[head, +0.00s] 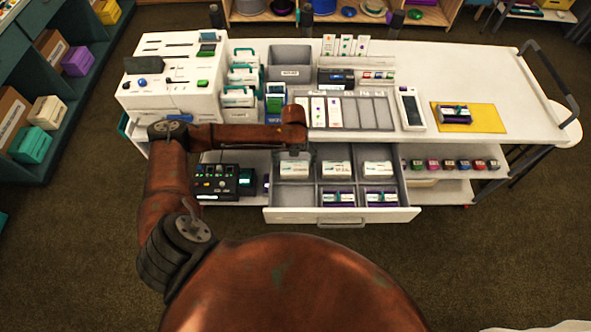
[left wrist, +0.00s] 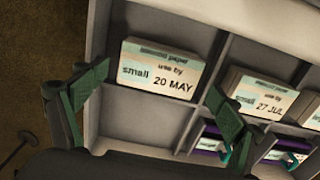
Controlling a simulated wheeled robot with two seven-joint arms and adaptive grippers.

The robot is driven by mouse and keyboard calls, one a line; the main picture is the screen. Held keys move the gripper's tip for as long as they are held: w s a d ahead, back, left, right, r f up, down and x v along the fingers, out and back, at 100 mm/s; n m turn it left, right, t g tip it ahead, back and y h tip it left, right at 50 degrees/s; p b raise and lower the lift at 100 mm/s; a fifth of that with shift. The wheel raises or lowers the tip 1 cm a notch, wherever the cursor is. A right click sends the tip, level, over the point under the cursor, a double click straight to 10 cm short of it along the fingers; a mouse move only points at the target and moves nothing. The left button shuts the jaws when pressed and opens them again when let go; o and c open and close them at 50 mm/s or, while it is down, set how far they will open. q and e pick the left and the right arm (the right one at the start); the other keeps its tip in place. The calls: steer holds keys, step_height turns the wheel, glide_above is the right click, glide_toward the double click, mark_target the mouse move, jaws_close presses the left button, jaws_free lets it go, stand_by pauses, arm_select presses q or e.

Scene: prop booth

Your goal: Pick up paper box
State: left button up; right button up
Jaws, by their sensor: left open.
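The paper boxes are small, pale and labelled, and sit in a divided open drawer (head: 341,215) in the head view. My left gripper (head: 296,153) hangs over the back left compartment, above a paper box (head: 294,170). In the left wrist view my left gripper (left wrist: 157,83) is open and empty. Its green-padded fingers stand either side of a paper box (left wrist: 158,72) marked "small", "20 MAY", apart from it in the picture. A similar box marked "27 JUL" (left wrist: 262,97) lies in the neighbouring compartment. My right gripper is not in view.
Drawer dividers and walls surround the boxes. Purple-based boxes (head: 381,198) sit in front compartments. A black button panel (head: 226,181) stands left of the drawer. The white tabletop (head: 480,85) above carries a grey bin (head: 290,62), a card tray (head: 357,112) and a yellow mat (head: 485,118).

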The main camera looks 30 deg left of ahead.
mark_target(294, 168)
arm_select(q)
step_height(294, 168, down, 5)
steer(key=shift+f+b, duration=0.1)
steer(key=shift+b, duration=0.25)
steer(key=shift+c, duration=0.2)
steer(key=c, duration=0.4)
